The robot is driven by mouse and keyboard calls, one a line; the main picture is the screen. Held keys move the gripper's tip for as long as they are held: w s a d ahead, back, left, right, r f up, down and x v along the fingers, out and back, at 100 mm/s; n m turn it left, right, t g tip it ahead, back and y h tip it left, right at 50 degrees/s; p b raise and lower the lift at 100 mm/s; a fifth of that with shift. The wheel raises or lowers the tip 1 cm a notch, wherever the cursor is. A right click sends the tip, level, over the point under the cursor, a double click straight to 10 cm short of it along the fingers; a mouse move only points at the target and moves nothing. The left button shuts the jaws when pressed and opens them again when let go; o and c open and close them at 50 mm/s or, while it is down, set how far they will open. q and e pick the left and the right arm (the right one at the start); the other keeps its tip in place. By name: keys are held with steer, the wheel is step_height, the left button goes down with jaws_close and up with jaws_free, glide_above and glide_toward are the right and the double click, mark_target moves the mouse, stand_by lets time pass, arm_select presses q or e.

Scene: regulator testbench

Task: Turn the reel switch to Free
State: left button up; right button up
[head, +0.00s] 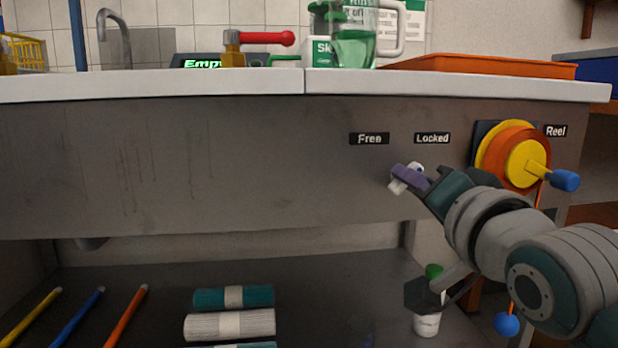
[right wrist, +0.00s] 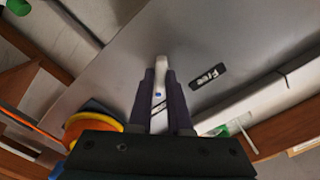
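The reel switch (right wrist: 160,68) is a small white lever on the grey front panel, partly hidden by my right gripper (head: 406,178). In the head view it sits below and between the labels Free (head: 369,138) and Locked (head: 432,138). In the right wrist view the purple fingers (right wrist: 161,105) lie on both sides of the white lever and appear closed on it. The Free label (right wrist: 208,76) is to the right there. The lever's exact angle is hard to tell. My left gripper is not in view.
The yellow and orange reel (head: 512,155) with a blue crank handle (head: 565,180) is just right of my right gripper. A blue ball (head: 507,324) hangs below. The worktop (head: 200,84) overhangs the panel. The panel left of the labels is clear.

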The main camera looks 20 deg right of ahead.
jaws_close()
steer(key=n+p, duration=0.9)
steer(key=n, duration=0.9)
stand_by(0.5)
stand_by(0.5)
